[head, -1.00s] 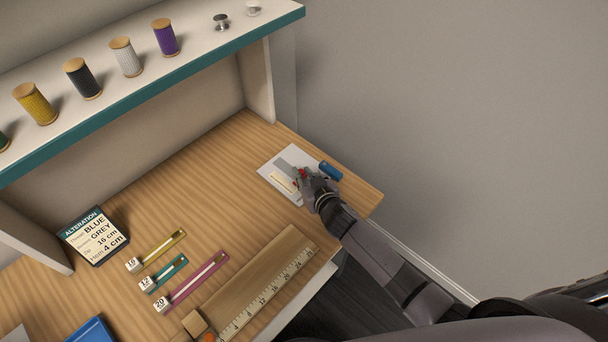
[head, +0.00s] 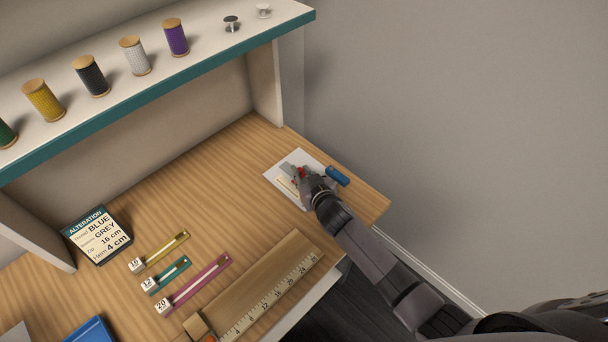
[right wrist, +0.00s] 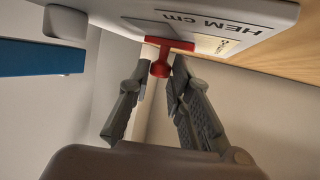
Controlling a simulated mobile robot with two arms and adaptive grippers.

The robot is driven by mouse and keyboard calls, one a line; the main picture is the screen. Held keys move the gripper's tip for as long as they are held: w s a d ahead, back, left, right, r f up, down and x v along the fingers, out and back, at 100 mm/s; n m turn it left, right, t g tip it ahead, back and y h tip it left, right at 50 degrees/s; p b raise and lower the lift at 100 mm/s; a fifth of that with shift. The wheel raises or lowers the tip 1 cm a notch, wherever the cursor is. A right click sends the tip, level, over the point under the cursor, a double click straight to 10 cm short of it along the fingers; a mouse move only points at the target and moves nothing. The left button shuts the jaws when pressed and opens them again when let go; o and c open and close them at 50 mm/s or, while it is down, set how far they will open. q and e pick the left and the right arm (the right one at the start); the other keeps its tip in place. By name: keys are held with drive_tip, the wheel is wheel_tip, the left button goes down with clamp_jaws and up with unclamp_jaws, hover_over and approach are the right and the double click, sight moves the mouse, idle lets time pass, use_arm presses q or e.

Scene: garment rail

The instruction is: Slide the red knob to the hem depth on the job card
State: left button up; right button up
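The red knob (right wrist: 160,68) sits on a red slider bar on the white gauge plate (right wrist: 262,12) marked "HEM cm" in the right wrist view. The plate lies at the desk's right end in the head view (head: 276,174), partly hidden by my right gripper (head: 301,176). In the right wrist view, my right gripper (right wrist: 157,80) has its fingers apart, one on each side of the knob; I see no clear grip on it. The job card (head: 100,236) at the left reads "Hem 4 cm", with BLUE, GREY and 16 cm above. My left gripper is not in view.
A blue object (head: 338,176) lies beside the gauge's right edge. Several zips (head: 194,284) and a wooden board with a ruler (head: 262,290) lie left of my arm. A shelf (head: 205,58) with spools runs along the back. The desk's middle is bare.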

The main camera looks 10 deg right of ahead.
drive_tip(key=o, duration=0.4)
drive_tip(key=shift+c, duration=0.2)
drive_tip(key=shift+s, duration=0.1)
drive_tip(key=v, duration=1.1)
drive_tip(key=shift+s+d+r, duration=0.1)
drive_tip(key=shift+s+r, duration=0.15)
drive_tip(key=shift+s, duration=0.1)
